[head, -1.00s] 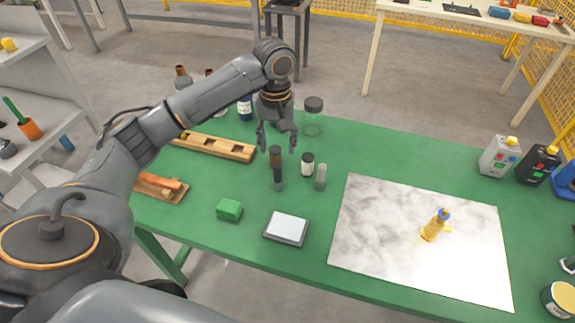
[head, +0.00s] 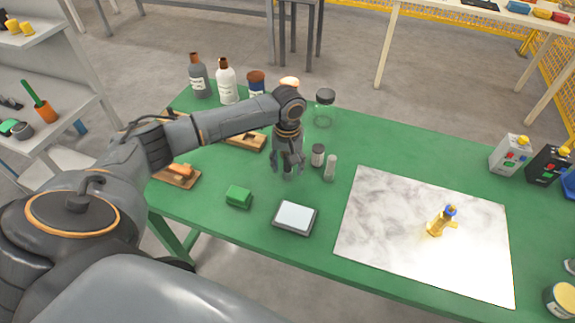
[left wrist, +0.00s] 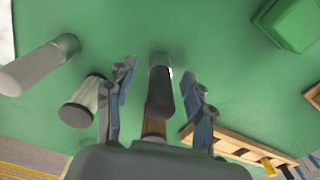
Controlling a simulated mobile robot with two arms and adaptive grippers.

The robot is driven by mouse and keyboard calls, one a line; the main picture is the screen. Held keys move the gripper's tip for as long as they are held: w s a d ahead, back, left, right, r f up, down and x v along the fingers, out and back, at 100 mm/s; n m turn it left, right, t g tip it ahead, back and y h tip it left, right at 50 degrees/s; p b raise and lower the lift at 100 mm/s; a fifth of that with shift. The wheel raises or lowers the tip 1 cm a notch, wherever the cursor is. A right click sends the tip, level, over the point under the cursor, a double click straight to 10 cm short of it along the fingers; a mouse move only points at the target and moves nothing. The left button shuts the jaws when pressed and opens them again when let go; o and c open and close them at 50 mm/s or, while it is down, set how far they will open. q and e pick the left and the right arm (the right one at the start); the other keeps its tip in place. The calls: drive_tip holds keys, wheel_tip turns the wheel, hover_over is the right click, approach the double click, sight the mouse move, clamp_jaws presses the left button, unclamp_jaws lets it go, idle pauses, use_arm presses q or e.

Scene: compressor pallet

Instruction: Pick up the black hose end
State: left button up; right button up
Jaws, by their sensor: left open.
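No clear hose shows in these views. A slim dark cylinder (left wrist: 160,95) with a grey lower end and a brown top stands on the green table between the fingers of my left gripper (left wrist: 159,76) in the left wrist view. The fingers are open on both sides of it, with visible gaps. In the head view my left gripper (head: 288,170) points down over the table and mostly hides this cylinder. A dark-capped small jar (head: 318,155) and a pale vial (head: 330,167) stand just right of the gripper. My right gripper is not in view.
A green block (head: 238,196), a scale (head: 295,218) and a marble slab (head: 385,240) with a yellow bottle (head: 442,220) lie nearer or to the right. A glass jar (head: 325,105) and several bottles stand behind. A slotted wooden rack (head: 246,139) is left.

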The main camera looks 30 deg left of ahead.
use_arm(q)
drive_tip(key=shift+f, duration=0.35)
clamp_jaws()
drive_tip(key=shift+r, duration=0.15)
